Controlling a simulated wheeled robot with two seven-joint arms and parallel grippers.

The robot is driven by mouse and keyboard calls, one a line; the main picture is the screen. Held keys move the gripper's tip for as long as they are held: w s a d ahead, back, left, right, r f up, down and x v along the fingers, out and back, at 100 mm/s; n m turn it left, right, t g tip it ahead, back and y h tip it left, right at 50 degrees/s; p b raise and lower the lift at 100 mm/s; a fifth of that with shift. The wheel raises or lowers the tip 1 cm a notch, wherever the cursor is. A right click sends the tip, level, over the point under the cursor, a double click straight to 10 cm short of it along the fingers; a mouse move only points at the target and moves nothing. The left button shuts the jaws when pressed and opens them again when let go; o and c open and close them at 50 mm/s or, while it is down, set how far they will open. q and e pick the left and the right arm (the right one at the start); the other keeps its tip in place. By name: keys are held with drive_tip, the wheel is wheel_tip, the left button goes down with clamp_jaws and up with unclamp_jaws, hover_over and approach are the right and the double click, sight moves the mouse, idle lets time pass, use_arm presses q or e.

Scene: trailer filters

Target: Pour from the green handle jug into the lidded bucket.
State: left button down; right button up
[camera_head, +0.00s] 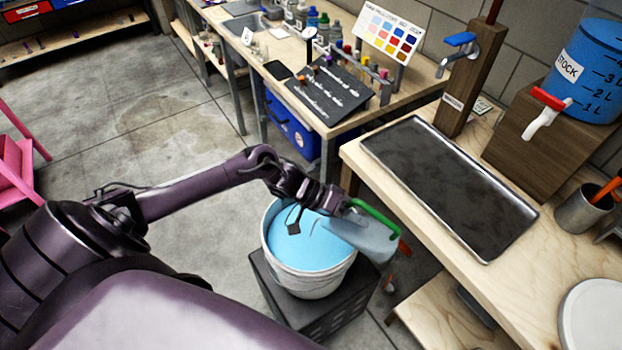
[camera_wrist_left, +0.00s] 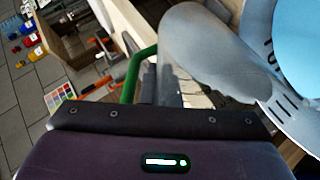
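The green handle jug (camera_head: 358,238) is a cloudy, see-through vessel with a green handle (camera_head: 376,216). It is tilted, its body over the right rim of the bucket. My left gripper (camera_head: 338,204) is shut on its handle. In the left wrist view the handle (camera_wrist_left: 133,74) runs beside the fingers, and the grey jug body (camera_wrist_left: 205,50) leans right towards the bucket. The white bucket (camera_head: 302,284) is open on top and holds light blue liquid (camera_head: 300,243); it also shows in the left wrist view (camera_wrist_left: 256,30). I cannot make out a falling stream. My right gripper is out of view.
The bucket stands on a dark crate (camera_head: 318,318). Right of it is a wooden bench with a black tray (camera_head: 450,185), a tap post (camera_head: 470,80), a blue STOCK container (camera_head: 590,65) and a white disc (camera_head: 592,315). Open floor (camera_head: 130,130) lies to the left.

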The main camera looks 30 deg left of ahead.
use_arm(q)
drive_tip(key=shift+a+f+h+b, duration=0.15)
drive_tip(key=shift+h+b, duration=0.15)
drive_tip(key=shift+b, duration=0.45)
idle(1.2)
